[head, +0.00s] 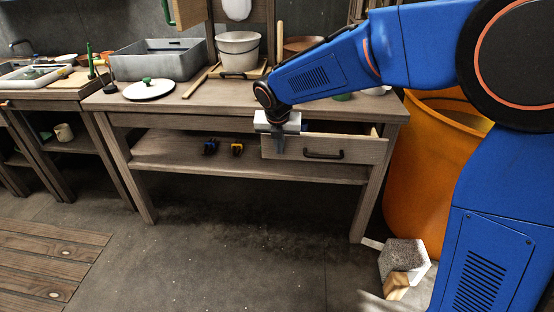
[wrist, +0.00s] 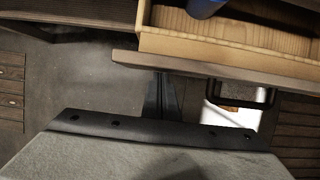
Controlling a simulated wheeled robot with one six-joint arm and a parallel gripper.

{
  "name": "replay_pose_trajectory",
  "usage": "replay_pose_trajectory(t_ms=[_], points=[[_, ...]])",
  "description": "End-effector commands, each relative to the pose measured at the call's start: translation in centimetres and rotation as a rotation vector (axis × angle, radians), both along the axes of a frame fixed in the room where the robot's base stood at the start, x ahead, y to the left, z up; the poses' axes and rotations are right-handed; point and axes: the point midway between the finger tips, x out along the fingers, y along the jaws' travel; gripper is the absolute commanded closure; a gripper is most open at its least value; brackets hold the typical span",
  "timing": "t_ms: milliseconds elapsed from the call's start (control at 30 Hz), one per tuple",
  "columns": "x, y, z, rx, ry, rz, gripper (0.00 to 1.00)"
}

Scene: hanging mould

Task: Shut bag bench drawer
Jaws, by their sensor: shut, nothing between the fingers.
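The bag bench drawer (head: 357,147) sticks out from the right part of the wooden bench, partly open, with a dark handle (head: 323,155). In the wrist view the drawer's pale wooden inside (wrist: 240,38) shows, with part of a blue thing in it. The handle also shows in the wrist view (wrist: 240,97). My gripper (head: 279,143) is shut and empty in front of the left part of the drawer front. Its fingers (wrist: 162,100) point at the front; I cannot tell whether they touch it. My arm hides part of the bench top.
The bench top (head: 185,107) holds a lid, a grey basin (head: 160,62) and a white bucket (head: 238,50). Two small clamps (head: 223,148) lie on the shelf below. An orange bin (head: 425,170) stands right of the bench, with a speckled block (head: 404,258) on the floor. The floor in front is clear.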

Motion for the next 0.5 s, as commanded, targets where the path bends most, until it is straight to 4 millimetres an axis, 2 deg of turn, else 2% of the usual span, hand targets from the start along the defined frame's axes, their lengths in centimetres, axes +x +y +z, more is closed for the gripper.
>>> replay_pose_trajectory(t_ms=[33, 200, 500], points=[[1.4, -0.1, -0.1, 0.0, 0.0, -0.002, 1.0], [4.9, -0.2, -0.1, 0.0, 0.001, -0.002, 1.0], [8.6, -0.3, 0.0, -0.001, 0.0, 0.0, 1.0]])
